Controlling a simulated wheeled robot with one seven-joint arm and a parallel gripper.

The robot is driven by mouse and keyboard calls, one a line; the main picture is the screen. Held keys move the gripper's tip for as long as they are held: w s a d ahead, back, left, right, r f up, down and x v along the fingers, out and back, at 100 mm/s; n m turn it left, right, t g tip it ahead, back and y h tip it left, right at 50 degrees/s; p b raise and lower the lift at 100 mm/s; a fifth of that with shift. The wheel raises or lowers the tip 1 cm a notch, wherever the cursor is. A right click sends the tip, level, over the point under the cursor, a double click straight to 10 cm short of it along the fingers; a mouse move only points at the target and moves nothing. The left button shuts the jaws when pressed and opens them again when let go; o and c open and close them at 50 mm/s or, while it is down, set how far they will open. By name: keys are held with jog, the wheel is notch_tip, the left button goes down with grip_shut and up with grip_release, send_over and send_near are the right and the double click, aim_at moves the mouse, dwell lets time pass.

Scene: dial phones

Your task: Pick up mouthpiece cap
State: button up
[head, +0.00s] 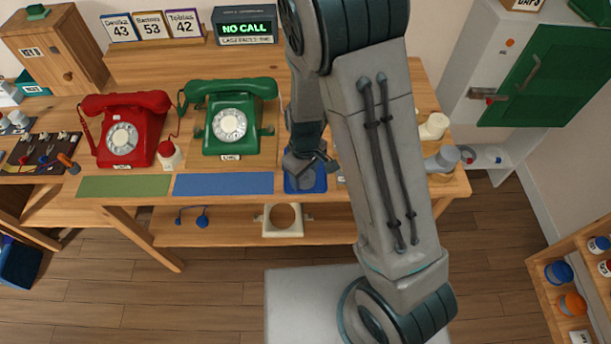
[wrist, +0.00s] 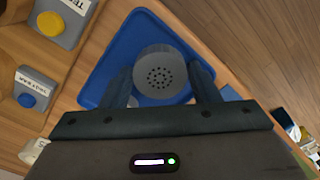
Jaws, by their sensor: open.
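The mouthpiece cap (wrist: 158,77) is a round grey piece with a cluster of dark holes in its top. It sits on a blue tray (wrist: 125,35), which also shows in the head view (head: 318,184). My gripper (wrist: 160,70) is open above the tray, with one finger on each side of the cap. I cannot tell whether either finger touches it. In the head view my gripper (head: 308,166) is over the tray at the table's front edge, and the cap is hidden there.
A green phone (head: 229,120) and a red phone (head: 124,130) stand left of the tray. A blue mat (head: 223,184) lies beside it. In the wrist view, grey boxes with a yellow button (wrist: 50,24) and a blue button (wrist: 27,100) are at left.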

jog(key=c, duration=0.5)
